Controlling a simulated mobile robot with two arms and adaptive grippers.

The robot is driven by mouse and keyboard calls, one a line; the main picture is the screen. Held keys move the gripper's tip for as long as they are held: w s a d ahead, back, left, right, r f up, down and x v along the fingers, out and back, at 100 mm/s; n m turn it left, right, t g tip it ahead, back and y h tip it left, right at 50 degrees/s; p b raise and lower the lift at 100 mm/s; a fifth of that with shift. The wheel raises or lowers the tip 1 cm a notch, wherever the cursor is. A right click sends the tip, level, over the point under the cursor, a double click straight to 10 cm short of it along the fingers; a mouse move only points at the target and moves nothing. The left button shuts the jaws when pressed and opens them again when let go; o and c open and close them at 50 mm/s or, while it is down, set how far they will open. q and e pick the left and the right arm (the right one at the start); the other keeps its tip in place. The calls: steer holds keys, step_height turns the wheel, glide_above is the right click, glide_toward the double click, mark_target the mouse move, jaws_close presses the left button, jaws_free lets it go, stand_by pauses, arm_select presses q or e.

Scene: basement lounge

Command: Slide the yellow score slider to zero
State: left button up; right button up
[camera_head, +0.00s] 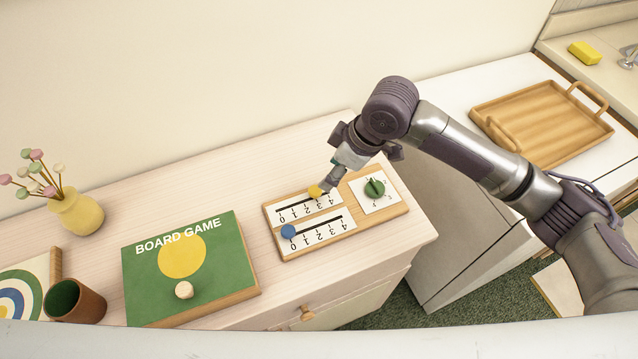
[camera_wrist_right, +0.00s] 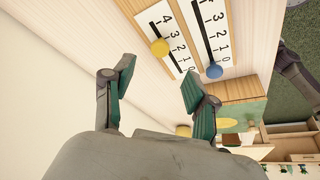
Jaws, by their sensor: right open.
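The score board (camera_head: 352,228) is a wooden tray with two number strips and a dial, lying on the pale cabinet. The yellow score slider (camera_head: 315,191) sits on the far strip, around the 3. In the wrist view the yellow slider (camera_wrist_right: 160,47) shows beyond the gap between my fingertips. The blue slider (camera_head: 288,231) is at the 0 end of the near strip. My right gripper (camera_head: 330,184) is above the board, close to the yellow slider and partly hidden by its own wrist. In the wrist view its fingers (camera_wrist_right: 158,78) are apart with nothing between them. My left gripper is out of view.
The green dial (camera_head: 374,188) is at the board's right end. A green board game box (camera_head: 150,262) with a round wooden piece lies to the left. Cabinet top is clear behind the board.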

mark_target(316, 190)
steer(key=x, duration=0.8)
steer(key=shift+w+a+f+p, duration=0.1)
steer(key=shift+a+f+p, duration=0.05)
steer(key=shift+p, duration=0.15)
jaws_close()
